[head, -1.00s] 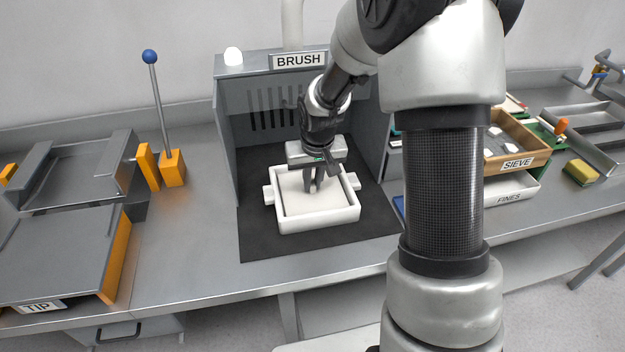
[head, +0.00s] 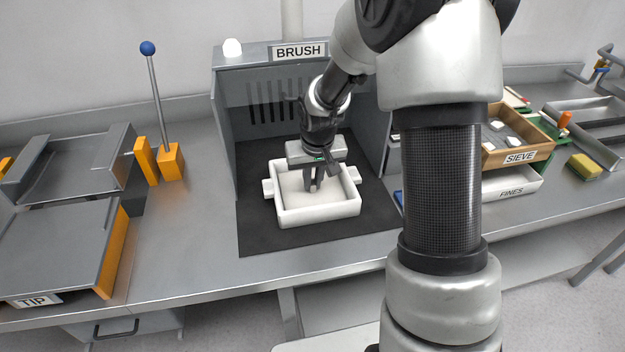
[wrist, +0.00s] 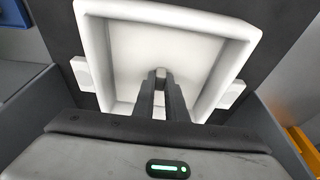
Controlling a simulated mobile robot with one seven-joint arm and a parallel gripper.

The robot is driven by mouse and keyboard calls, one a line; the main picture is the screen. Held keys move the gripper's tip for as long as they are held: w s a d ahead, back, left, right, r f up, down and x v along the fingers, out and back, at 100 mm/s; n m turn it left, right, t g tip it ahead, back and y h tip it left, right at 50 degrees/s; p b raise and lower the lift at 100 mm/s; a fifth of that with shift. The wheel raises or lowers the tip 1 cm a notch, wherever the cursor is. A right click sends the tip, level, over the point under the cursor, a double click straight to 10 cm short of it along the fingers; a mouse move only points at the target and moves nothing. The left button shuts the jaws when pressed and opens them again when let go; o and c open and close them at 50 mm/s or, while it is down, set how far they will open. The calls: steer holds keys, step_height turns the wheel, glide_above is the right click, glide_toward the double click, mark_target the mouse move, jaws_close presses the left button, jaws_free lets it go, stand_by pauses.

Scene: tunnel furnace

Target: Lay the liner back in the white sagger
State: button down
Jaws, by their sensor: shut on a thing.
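The white sagger (head: 322,220) is an open square tray with a lug on each side, on the dark mat under the BRUSH hood. It also shows in the wrist view (wrist: 92,45). A flat off-white sheet, the liner (head: 297,206), shows inside its walls; in the wrist view the liner (wrist: 195,55) spans most of the inside. Whether it lies fully flat on the floor I cannot tell. My gripper (head: 313,189) points down inside the sagger. In the wrist view its fingers (wrist: 161,76) are close together, shut on the liner near its middle; the gripped part is mostly hidden.
The hood's grey side walls stand close on both sides, and the black mat (head: 270,240) is bare in front. A blue-knobbed lever (head: 157,105) and the TIP station (head: 60,245) are at left. The SIEVE box (head: 545,150) and FINES tray (head: 515,188) are at right.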

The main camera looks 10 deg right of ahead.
steer(key=shift+f, duration=0.15)
steer(key=c, duration=1.7)
jaws_free()
steer(key=p+v, duration=0.2)
steer(key=v, duration=1.5)
steer(key=shift+r, duration=0.25)
steer(key=s+r+p, duration=0.3)
steer(key=s+r, duration=0.3)
steer(key=s, duration=0.1)
steer(key=s+r+t+p, duration=0.1)
steer(key=s+r+p, duration=0.2)
steer(key=s+r, duration=0.3)
steer(key=s+r+t+p, duration=0.1)
steer(key=s+r+p, duration=0.3)
steer(key=s+r, duration=0.2)
steer(key=shift+s+r, duration=0.15)
steer(key=shift+s, duration=0.85)
